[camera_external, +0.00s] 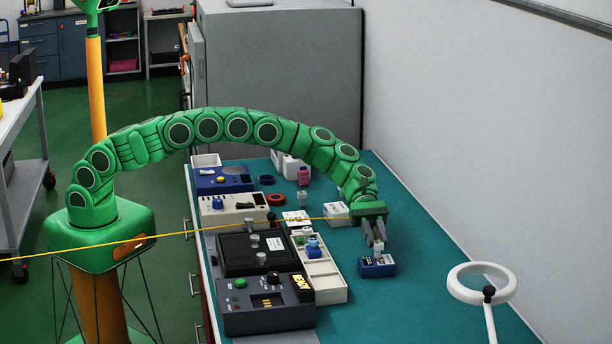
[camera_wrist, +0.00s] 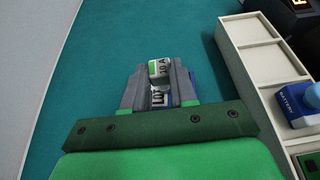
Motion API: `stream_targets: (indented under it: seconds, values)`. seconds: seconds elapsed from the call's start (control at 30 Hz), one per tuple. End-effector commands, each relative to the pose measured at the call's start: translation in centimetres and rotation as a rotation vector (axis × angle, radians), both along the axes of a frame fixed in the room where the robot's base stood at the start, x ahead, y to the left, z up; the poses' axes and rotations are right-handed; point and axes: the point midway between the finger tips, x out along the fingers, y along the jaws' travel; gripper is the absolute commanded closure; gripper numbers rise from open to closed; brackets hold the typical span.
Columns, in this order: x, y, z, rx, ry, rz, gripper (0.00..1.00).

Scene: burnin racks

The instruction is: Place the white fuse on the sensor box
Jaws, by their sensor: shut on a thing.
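My gripper (camera_external: 376,243) is shut on the white fuse (camera_external: 378,251). In the wrist view, my gripper (camera_wrist: 160,85) has the fuse (camera_wrist: 161,68) between its fingers, and its white face shows dark print and a green patch. A small dark-blue box with a light-marked top, which looks like the sensor box (camera_external: 378,269), stands on the teal bench right below the fingers. I cannot tell whether the fuse touches the box top.
A white compartment tray (camera_external: 328,283) with a blue battery (camera_external: 313,249) lies left of the box. A white ring lamp (camera_external: 482,284) stands at the right. The teal bench top (camera_external: 420,240) is clear right of the box.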

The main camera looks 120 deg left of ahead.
Motion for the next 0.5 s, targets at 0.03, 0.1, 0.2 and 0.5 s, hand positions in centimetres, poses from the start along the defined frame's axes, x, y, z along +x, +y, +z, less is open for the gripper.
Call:
stream_targets:
  seconds: [0.03, 0.1, 0.2, 0.5]
  values:
    - [0.00, 0.00, -0.04, 0.001, -0.001, 0.000, 1.00]
    - [0.01, -0.01, 0.01, 0.000, -0.001, 0.000, 1.00]
    - [0.01, -0.01, 0.02, 0.000, -0.001, 0.000, 1.00]
    - [0.01, -0.02, -0.21, 0.001, -0.001, 0.000, 0.52]
